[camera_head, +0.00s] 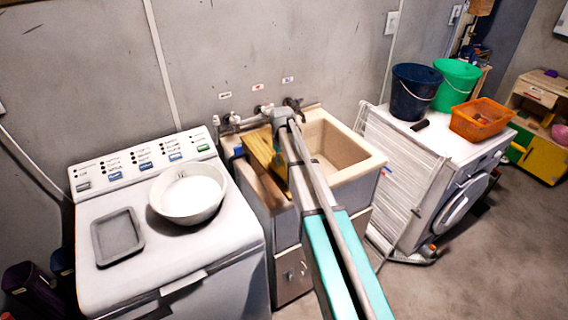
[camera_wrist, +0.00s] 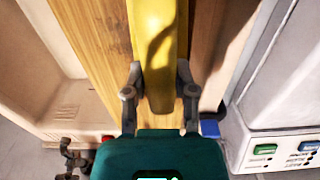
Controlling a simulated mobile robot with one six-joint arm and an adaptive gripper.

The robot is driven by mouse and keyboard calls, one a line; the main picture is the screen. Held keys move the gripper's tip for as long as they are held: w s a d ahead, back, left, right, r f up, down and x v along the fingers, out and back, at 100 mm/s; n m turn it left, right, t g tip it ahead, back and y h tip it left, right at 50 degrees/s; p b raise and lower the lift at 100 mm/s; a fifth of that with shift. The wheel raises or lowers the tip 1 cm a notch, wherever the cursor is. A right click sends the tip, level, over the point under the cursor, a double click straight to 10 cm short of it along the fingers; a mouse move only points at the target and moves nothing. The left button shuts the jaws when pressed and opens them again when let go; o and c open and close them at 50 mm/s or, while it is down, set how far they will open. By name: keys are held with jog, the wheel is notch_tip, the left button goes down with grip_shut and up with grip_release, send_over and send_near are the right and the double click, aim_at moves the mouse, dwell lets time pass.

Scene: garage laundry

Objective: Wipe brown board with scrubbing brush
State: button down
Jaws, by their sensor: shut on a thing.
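My gripper (camera_wrist: 158,88) is shut on a long yellow handle, which looks like the scrubbing brush (camera_wrist: 154,40). The handle points away from the gripper toward the top of the wrist view, and its bristles are not visible. My arm hides the gripper there.
The sink basin (camera_head: 345,165) is right of the board, with taps (camera_head: 263,109) behind. A washer (camera_head: 175,255) on the left carries a white bowl (camera_head: 188,197) and a grey tray (camera_head: 117,237). Buckets (camera_head: 414,92) and an orange basket (camera_head: 482,119) stand on the right machine.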

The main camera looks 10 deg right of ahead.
jog(key=shift+w+a, duration=0.1)
jog(key=shift+w, duration=0.2)
jog(key=shift+w+d, duration=0.15)
jog(key=shift+d, duration=0.1)
jog(key=shift+w+d, duration=0.25)
jog(key=shift+d, duration=0.6)
jog(key=shift+w+d, duration=0.25)
jog(key=shift+d, duration=0.55)
jog(key=shift+d, duration=0.1)
jog(key=shift+w+d+f, duration=0.1)
jog(key=shift+w+d, duration=0.2)
jog(key=shift+d, duration=0.65)
jog(key=shift+w+d, duration=0.3)
jog(key=shift+d, duration=0.6)
jog(key=shift+a, duration=0.15)
